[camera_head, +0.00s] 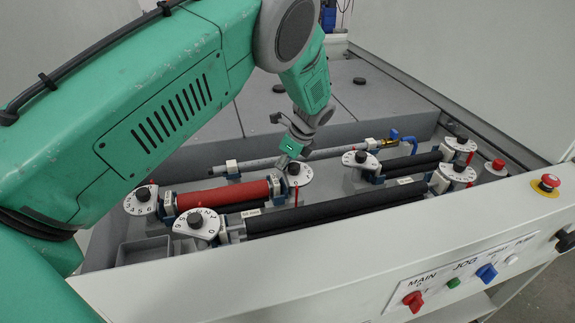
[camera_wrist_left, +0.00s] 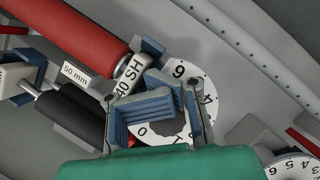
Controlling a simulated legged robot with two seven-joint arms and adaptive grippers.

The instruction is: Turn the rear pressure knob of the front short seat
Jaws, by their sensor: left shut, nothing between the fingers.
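My left gripper (camera_head: 288,157) comes down from the green arm and is shut and empty. Its tip is close above the black knob (camera_head: 294,168) on a white numbered dial (camera_head: 305,177), at the right end of the short red roller (camera_head: 222,195). The "40 SH" label (camera_wrist_left: 128,77) sits beside the dial, at the end of the red roller (camera_wrist_left: 75,38). My right gripper is not in view.
Other dials with black knobs stand at the red roller's left end (camera_head: 143,194), in front (camera_head: 196,220), and at right (camera_head: 456,168). A long black roller (camera_head: 335,207) lies in front. A panel with switches and a red emergency button (camera_head: 549,181) bounds the front.

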